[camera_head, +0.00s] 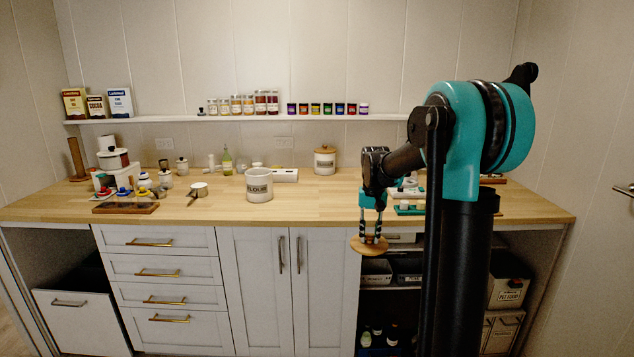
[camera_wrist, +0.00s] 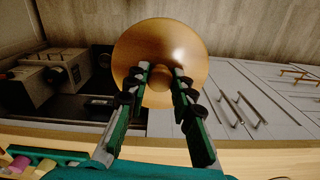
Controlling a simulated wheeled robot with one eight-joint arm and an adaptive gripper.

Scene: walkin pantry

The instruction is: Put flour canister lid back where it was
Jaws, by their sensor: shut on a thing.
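A white canister (camera_head: 259,185) with dark "FLOUR" lettering stands open and upright on the wooden counter, left of my arm. My gripper (camera_head: 369,237) points down in front of the counter's front edge, to the right of the canister. It is shut on the knob of the round wooden lid (camera_head: 368,247), which hangs roughly level. In the wrist view my gripper (camera_wrist: 161,80) has a finger on each side of the knob, and the lid (camera_wrist: 185,45) shows whole over the floor. The canister is not in the wrist view.
A small pan (camera_head: 199,189) and a wooden tray (camera_head: 125,208) lie to the left. An open shelf bay (camera_head: 376,292) is below the lid.

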